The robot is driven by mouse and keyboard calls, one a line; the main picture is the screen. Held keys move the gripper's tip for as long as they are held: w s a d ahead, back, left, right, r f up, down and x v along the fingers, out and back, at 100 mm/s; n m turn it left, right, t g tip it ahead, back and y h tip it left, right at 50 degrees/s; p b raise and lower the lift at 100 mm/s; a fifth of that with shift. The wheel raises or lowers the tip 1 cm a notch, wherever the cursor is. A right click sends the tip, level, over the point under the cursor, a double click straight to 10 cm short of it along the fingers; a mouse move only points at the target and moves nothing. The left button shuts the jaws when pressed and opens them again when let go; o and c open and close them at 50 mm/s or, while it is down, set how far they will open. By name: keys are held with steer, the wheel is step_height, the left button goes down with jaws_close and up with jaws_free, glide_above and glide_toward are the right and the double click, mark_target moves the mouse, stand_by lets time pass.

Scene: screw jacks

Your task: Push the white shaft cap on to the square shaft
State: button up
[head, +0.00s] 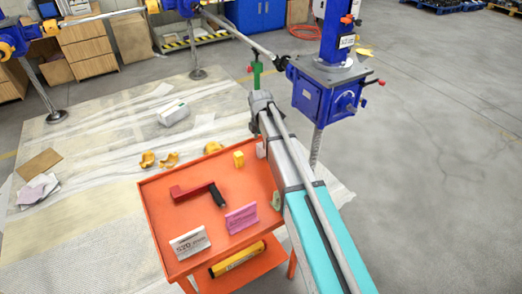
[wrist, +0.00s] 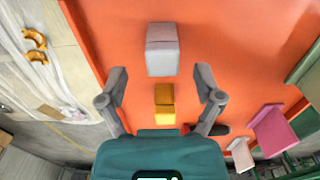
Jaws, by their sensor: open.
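The white shaft cap (wrist: 162,52) stands on the orange cart top, just ahead of my gripper in the wrist view. In the head view, the white cap (head: 261,149) is by the cart's far right edge, partly beside my arm. My gripper (wrist: 160,76) is open and empty, its fingers spread on either side of the line of the white and yellow blocks. A blue screw jack (head: 318,97) stands beyond the cart, with short side stubs; I cannot tell which is the square shaft.
A yellow block (head: 238,158) sits near the white cap; it also shows in the wrist view (wrist: 164,104). The orange cart (head: 165,215) holds a red-and-black tool (head: 200,193), a pink sign (head: 242,218) and a white sign (head: 190,243). Floor at right is clear.

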mark_target(261, 150)
steer(key=shift+d+f+b, duration=0.1)
steer(key=shift+f+b, duration=2.5)
steer(key=shift+c, duration=0.2)
jaws_close()
steer(key=shift+r, duration=0.1)
step_height(261, 150, up, 2)
steer(key=p, duration=0.2)
steer(key=shift+r+p, duration=0.2)
steer(key=shift+p, duration=0.15)
steer(key=s+d+r+p, duration=0.3)
steer(key=s+r+p, duration=0.7)
steer(key=s, duration=0.3)
steer(key=shift+s+r, duration=0.25)
steer(key=shift+s, duration=0.15)
steer(key=shift+w+f, duration=0.1)
steer(key=shift+f, duration=0.05)
